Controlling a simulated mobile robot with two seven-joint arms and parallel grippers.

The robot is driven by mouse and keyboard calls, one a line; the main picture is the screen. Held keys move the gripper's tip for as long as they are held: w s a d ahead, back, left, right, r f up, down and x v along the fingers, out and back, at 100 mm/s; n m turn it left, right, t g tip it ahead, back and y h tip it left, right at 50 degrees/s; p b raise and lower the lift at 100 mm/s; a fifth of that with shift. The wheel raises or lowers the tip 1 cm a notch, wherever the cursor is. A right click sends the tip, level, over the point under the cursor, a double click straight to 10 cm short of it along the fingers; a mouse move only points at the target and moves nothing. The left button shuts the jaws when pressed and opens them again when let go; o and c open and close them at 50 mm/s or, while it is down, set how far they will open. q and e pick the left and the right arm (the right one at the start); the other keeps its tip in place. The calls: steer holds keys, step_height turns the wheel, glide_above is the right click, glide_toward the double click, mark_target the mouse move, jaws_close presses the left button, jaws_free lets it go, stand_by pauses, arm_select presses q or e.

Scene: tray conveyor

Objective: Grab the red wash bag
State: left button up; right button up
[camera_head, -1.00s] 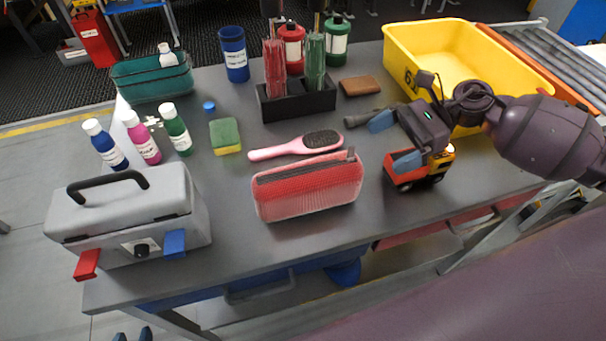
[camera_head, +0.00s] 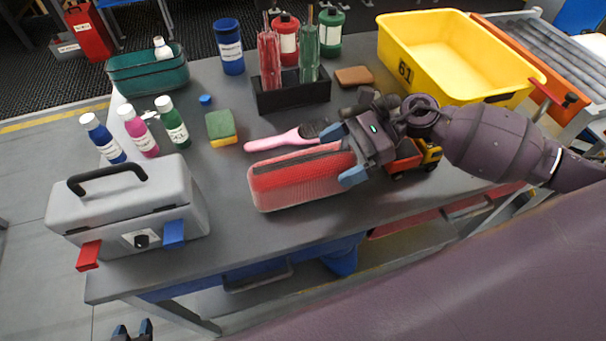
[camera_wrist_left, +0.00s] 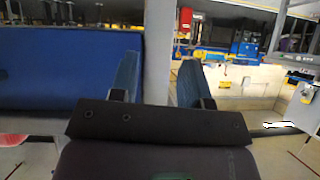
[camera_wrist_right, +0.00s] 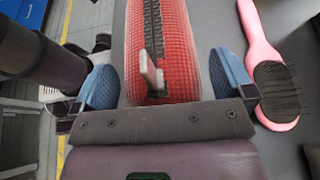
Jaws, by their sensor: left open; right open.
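The red wash bag (camera_head: 295,182) is a mesh pouch with a dark zip, standing near the front edge of the grey table. My right gripper (camera_head: 350,158) is open at the bag's right end. In the right wrist view the bag (camera_wrist_right: 163,45) lies between the two blue fingers of the right gripper (camera_wrist_right: 160,80), with its zip pull facing the palm. A gap shows on the right side; contact on the left is hard to judge. My left gripper (camera_head: 132,330) is low at the bottom edge, in front of the table. It is open and empty in the left wrist view (camera_wrist_left: 158,80).
A pink hairbrush (camera_head: 285,138) lies just behind the bag. A toy truck (camera_head: 410,158) is beside the right gripper. A grey toolbox (camera_head: 130,215) stands left, and a yellow crate (camera_head: 450,95) back right. Bare table lies between toolbox and bag.

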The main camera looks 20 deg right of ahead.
steer(key=c, duration=1.1)
steer(key=shift+o, duration=0.2)
steer(key=shift+r, duration=0.15)
